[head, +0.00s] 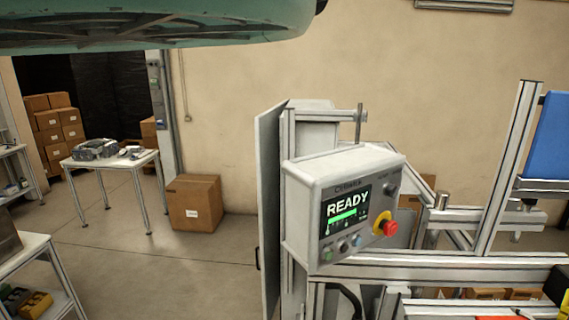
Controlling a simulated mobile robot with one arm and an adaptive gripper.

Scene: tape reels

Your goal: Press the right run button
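A light grey control box (343,170) stands right of centre, mounted on an aluminium frame. Its screen (347,212) reads READY above a green bar. Below the screen is a row of small round buttons: a left one (327,254), a middle one (343,247) and a right one (357,240). Their labels are too small to read, so I cannot tell which is a run button. A red mushroom button (386,227) on a yellow ring sits at the panel's right, with a dark knob (391,190) above it. My gripper is not in view.
A pale upright panel (269,205) stands just left of the box. Aluminium rails (440,271) extend right. A cardboard box (195,203) and a table (111,163) stand behind on the left. The floor between is clear. A teal round shape crosses the top left.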

